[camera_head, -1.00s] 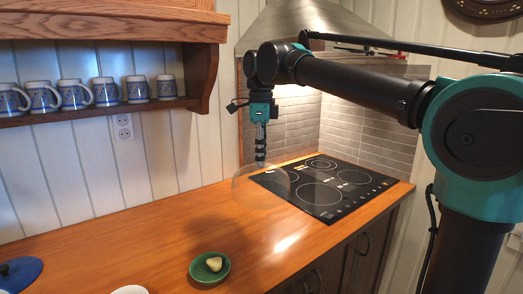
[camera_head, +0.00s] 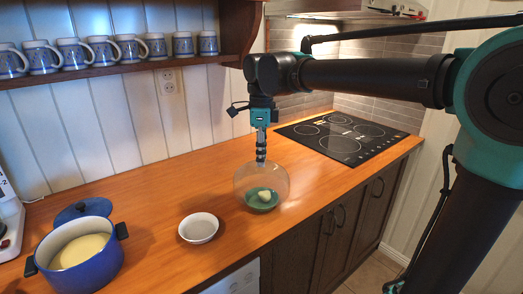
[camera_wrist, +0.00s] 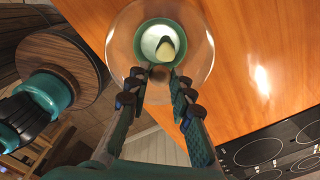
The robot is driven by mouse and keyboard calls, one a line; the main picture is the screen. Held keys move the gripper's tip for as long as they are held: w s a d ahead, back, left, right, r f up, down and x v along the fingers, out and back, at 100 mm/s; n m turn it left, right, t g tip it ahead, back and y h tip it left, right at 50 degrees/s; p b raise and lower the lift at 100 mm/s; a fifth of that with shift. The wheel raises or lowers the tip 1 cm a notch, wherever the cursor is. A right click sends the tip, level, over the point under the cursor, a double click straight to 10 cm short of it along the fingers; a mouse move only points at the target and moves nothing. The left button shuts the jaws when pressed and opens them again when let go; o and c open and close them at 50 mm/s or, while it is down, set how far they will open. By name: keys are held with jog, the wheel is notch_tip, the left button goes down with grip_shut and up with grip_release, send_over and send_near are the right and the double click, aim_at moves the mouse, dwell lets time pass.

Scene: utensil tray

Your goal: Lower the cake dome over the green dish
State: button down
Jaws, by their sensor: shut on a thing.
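The clear cake dome (camera_head: 262,177) hangs from my gripper (camera_head: 261,158), which is shut on its knob (camera_wrist: 158,74). The green dish (camera_head: 265,206) with a pale piece of food (camera_head: 264,195) shows through the dome's lower part. In the wrist view the dome's round rim (camera_wrist: 118,45) surrounds the green dish (camera_wrist: 142,42), which looks slightly off centre toward the top. The dome looks upright. I cannot tell whether its rim touches the counter.
A white bowl (camera_head: 198,228) stands left of the dome, and a blue pot (camera_head: 85,266) with a blue lid (camera_head: 83,212) behind it is farther left. A black cooktop (camera_head: 345,136) lies to the right. Mugs (camera_head: 130,48) line a shelf above. Counter (camera_head: 180,180) behind the bowl is bare.

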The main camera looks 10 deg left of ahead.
aim_at(262, 171)
jog(key=shift+f, duration=2.85)
jog(key=c, duration=1.3)
grip_release()
jog(key=shift+o, duration=0.2)
jog(key=shift+r, duration=0.1)
jog(key=shift+r, duration=2.4)
